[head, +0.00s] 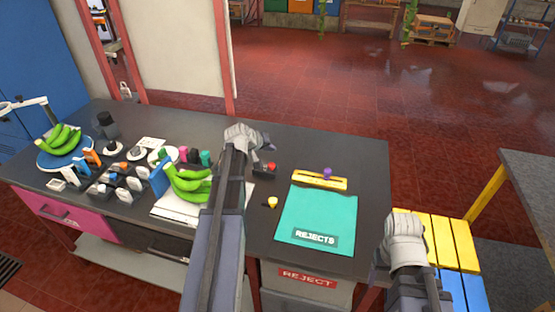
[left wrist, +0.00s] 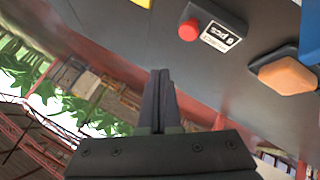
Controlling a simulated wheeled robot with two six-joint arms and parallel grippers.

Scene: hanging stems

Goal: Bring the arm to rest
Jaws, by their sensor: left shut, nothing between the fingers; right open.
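My left arm reaches up across the workbench (head: 340,160) in the head view, and my left gripper (head: 266,143) is above the bench near its far edge. In the left wrist view the fingers of my left gripper (left wrist: 157,100) are together with nothing between them. My right gripper (head: 405,224) is at the lower right, beyond the bench's right edge and in front of the yellow slats; its fingers are hard to make out, and no object shows in it.
A small box with a red button (head: 268,168) stands close to my left gripper. Green bananas (head: 188,184) lie left of my left arm; others sit on a blue round plate (head: 50,158). A teal REJECTS mat (head: 318,215) lies right of the arm. The bench's back right is clear.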

